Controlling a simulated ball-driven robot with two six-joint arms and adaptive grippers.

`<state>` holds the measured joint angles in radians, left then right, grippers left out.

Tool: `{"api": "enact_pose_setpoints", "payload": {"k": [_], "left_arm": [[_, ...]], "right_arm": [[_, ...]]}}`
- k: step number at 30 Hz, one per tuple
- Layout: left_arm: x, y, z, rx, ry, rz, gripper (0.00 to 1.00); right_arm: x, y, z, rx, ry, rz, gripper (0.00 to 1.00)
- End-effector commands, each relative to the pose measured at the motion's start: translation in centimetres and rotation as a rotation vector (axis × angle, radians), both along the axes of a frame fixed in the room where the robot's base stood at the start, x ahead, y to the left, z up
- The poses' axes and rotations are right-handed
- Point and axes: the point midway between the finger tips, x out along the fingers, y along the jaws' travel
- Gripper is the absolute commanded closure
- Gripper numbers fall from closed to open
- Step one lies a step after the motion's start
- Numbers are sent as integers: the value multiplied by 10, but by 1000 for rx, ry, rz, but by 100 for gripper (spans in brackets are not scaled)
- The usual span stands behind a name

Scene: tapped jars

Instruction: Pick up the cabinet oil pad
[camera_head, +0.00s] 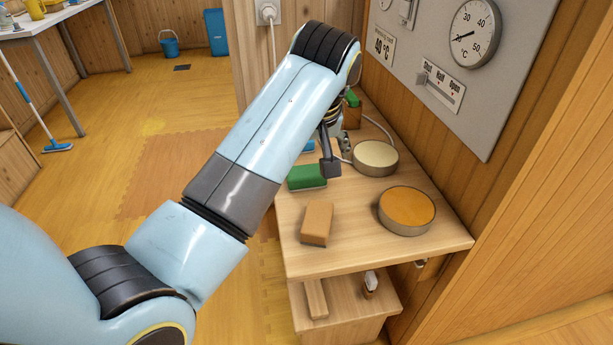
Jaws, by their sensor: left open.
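My left gripper (330,165) reaches over the wooden bench top (345,260), mostly hidden behind my own forearm. One dark finger shows, pointing down beside a green block (304,179); I cannot tell if they touch. It is open. No label marks the cabinet oil pad, so I cannot tell for sure which thing it is. A round tin with an orange top (406,208) stands at the right of the bench. A tan block (317,222) lies near the front. A round tin with a pale top (376,156) stands behind. My right gripper is not in view.
A grey wall panel (420,70) with a dial (473,33) and slider rises behind the bench. A cable (379,127) lies at the back. A lower shelf (345,305) holds small items. Bare bench top lies between the tan block and the orange-topped tin.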

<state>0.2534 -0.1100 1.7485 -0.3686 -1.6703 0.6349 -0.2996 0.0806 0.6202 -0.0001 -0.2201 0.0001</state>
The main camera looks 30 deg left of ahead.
Motion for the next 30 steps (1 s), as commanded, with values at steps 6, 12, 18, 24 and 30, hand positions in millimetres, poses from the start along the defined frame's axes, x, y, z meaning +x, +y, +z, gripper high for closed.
{"api": "enact_pose_setpoints", "payload": {"k": [6,12,18,24,30], "left_arm": [[18,2,-13,1,-4,34,0],[27,11,-41,0,-6,33,0],[33,20,-54,1,-6,33,0],[44,35,-81,-1,-5,32,0],[47,37,-90,-2,-7,31,0]], "right_arm": [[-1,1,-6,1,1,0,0],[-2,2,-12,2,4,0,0],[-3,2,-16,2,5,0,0],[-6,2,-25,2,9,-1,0],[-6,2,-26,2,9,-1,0]]}}
